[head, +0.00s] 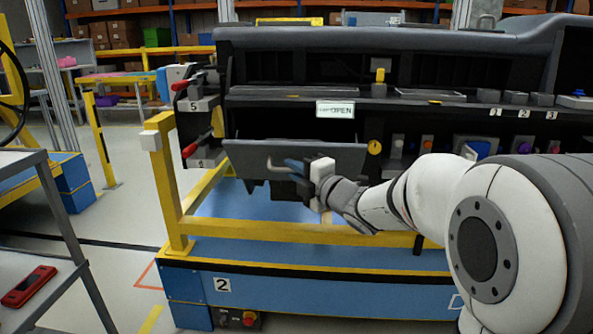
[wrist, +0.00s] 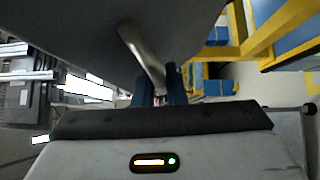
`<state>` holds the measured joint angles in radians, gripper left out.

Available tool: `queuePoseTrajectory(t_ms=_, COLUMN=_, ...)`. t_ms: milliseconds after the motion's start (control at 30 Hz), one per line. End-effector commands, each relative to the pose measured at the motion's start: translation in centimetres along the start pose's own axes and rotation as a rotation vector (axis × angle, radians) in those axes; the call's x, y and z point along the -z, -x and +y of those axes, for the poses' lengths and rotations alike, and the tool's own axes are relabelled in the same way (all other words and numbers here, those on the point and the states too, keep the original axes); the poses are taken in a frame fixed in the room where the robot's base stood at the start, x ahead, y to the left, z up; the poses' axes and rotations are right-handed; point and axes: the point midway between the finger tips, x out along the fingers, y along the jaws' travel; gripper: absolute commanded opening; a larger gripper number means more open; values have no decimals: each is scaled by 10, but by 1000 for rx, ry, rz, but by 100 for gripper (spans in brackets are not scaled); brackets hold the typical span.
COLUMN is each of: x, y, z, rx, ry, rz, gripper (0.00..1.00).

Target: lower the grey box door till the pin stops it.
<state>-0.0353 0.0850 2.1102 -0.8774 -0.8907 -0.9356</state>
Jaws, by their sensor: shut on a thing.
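The grey box door (head: 245,158) is a flat panel below the dashboard's dark opening in the head view. It is swung out from the opening and leans toward me. It also fills the top of the wrist view (wrist: 75,30). A pale metal bar handle (wrist: 143,50) stands on the door; its bent end (head: 271,163) shows in the head view. My gripper (head: 290,167) is at the door's face, its dark blue fingers (wrist: 160,88) shut on the handle. I cannot make out the stop pin.
A small sign reading OPEN (head: 336,110) hangs above the door. Red-handled levers (head: 190,150) stick out left of the door. A yellow rail (head: 300,232) and blue base (head: 330,292) lie below it. Knobs and buttons (head: 426,144) line the panel to the right.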

Motion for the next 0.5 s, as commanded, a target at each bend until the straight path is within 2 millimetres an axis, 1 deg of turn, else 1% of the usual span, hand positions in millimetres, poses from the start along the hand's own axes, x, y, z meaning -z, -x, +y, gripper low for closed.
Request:
queuePoseTrajectory(t_ms=100, x=-1, y=0, z=-2, rx=4, ry=-2, rz=-2, gripper=0)
queuePoseTrajectory(t_ms=133, x=-1, y=0, z=-2, rx=4, ry=-2, rz=-2, gripper=12)
queuePoseTrajectory(t_ms=233, x=-1, y=0, z=-2, rx=3, ry=-2, rz=-2, gripper=20)
queuePoseTrajectory(t_ms=433, x=-1, y=0, z=-1, rx=1, ry=-1, rz=-2, gripper=20)
queuePoseTrajectory(t_ms=500, x=-1, y=3, z=0, rx=1, ry=0, rz=-3, gripper=20)
